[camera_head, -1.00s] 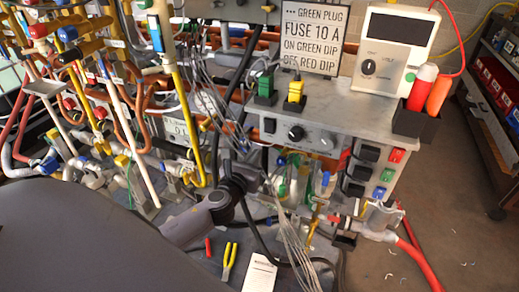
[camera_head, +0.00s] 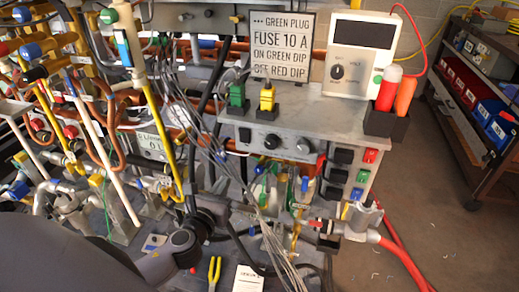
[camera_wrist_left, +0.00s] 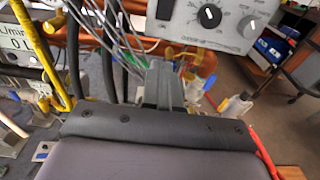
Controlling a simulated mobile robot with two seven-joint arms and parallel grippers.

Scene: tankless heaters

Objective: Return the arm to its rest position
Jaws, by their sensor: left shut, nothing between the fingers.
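My left arm, a dark grey link with a black wrist, comes in from the lower left in the head view. My left gripper (camera_head: 192,203) is small and partly lost among cables there, left of the grey control box (camera_head: 300,120). In the left wrist view the gripper (camera_wrist_left: 164,82) shows as grey fingers close together, pointing away, with nothing seen between them. They lie below the box's knob panel (camera_wrist_left: 215,18), with cables beside them. Whether they touch any cable cannot be told. My right gripper is not in view.
Pipes and valves crowd the left, with a yellow pipe (camera_head: 165,145) near my wrist. Loose grey cables (camera_head: 250,190) hang between my wrist and the box. Yellow pliers (camera_head: 214,272) and a white paper (camera_head: 248,279) lie below. Open floor (camera_head: 430,230) shows at the right.

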